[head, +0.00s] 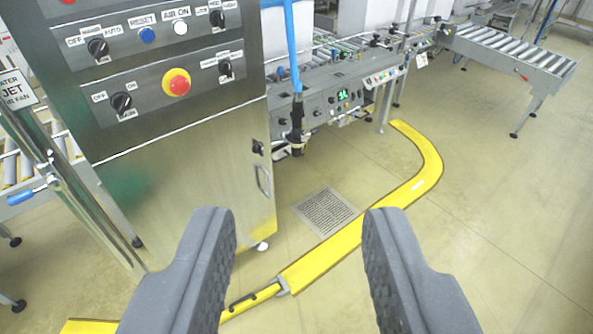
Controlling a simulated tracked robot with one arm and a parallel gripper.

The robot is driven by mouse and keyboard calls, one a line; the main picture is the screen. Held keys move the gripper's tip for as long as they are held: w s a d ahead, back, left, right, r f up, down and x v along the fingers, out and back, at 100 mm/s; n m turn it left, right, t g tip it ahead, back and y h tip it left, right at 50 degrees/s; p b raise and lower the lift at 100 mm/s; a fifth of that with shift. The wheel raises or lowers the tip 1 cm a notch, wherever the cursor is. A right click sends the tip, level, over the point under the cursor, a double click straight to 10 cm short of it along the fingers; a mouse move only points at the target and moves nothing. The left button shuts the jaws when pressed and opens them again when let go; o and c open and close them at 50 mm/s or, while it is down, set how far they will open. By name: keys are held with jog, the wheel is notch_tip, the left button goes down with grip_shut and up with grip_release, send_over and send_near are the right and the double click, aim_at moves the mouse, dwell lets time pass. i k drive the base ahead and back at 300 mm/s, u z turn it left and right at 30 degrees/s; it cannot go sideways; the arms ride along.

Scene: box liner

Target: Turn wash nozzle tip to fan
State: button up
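A blue hose (293,45) hangs down at the upper middle of the head view. A black wash nozzle (297,128) is at its lower end, pointing down, beside the right edge of the steel control cabinet (190,180). The nozzle is small in view, and I cannot tell how its tip is set. A partly cut-off sign (15,90) at the left edge reads about water, jet and fan. My gripper (300,222) is open and empty, its two dark fingers wide apart. It is well in front of the nozzle, which shows above the gap between the fingers.
The cabinet has knobs, buttons and a red emergency stop (176,83). A machine with a small display (335,100) stands behind the nozzle. A roller conveyor (515,55) is at upper right. Floor at right is clear.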

aim_at(295, 153)
jog(key=z, duration=0.4)
jog(key=i, duration=0.75)
jog(key=z, duration=0.4)
jog(key=i, duration=1.4)
jog(key=u, duration=0.65)
jog(key=i, duration=0.45)
jog(key=u, duration=0.3)
